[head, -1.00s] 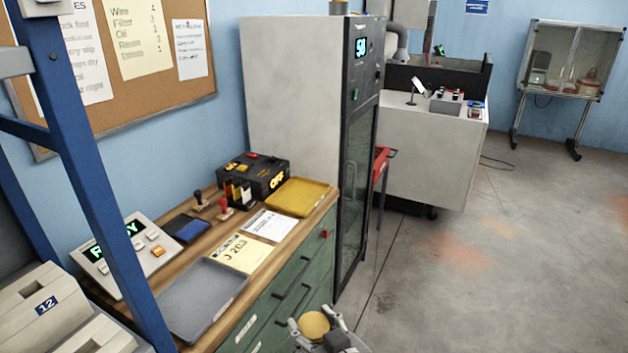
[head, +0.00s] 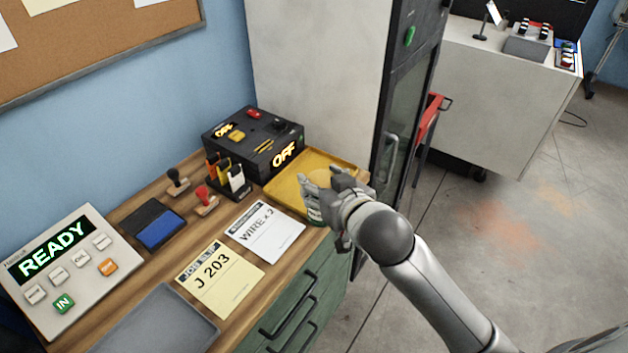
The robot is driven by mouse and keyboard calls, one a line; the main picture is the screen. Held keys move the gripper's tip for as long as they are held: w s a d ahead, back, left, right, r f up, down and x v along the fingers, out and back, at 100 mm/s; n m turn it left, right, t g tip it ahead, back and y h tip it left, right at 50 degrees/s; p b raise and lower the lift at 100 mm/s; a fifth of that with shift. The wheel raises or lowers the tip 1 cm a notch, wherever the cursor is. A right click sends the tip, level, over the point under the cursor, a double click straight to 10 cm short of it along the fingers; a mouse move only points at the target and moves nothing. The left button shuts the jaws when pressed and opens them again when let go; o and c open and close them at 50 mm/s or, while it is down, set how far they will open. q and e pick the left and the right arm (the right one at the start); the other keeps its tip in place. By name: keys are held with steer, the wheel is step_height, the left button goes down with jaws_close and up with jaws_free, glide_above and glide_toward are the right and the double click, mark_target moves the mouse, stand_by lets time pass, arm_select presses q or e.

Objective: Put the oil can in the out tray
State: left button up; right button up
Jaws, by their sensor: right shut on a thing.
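My right gripper (head: 322,190) reaches in from the lower right and is shut on the oil can (head: 315,213). Only the can's yellowish round top and a bit of its pale and green side show between the fingers. The gripper and can are over the front right part of the yellow tray (head: 285,198). I cannot tell whether the can touches the tray floor. A grey tray (head: 160,325) lies empty at the front of the bench; no label marks either tray as the out tray. My left gripper is not in view.
A black box (head: 250,145) reading OFF stands behind the yellow tray. Marker pens, stamps (head: 205,200), an ink pad (head: 155,225), two paper slips (head: 220,280) and a READY panel (head: 70,270) cover the bench. A tall cabinet (head: 320,70) stands close behind.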

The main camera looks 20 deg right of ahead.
steer(key=w+a+r+n+y, duration=0.2)
steer(key=w+a+r, duration=0.2)
steer(key=r, duration=0.3)
arm_select(q)
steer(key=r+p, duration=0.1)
steer(key=p, duration=0.1)
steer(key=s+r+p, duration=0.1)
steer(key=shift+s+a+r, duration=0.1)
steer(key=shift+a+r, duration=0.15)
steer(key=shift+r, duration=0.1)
arm_select(e)
steer(key=w+d+f, duration=0.7)
steer(key=w+f, duration=0.5)
steer(key=shift+w+f, duration=0.15)
steer(key=shift+f, duration=0.15)
steer(key=o, duration=1.3)
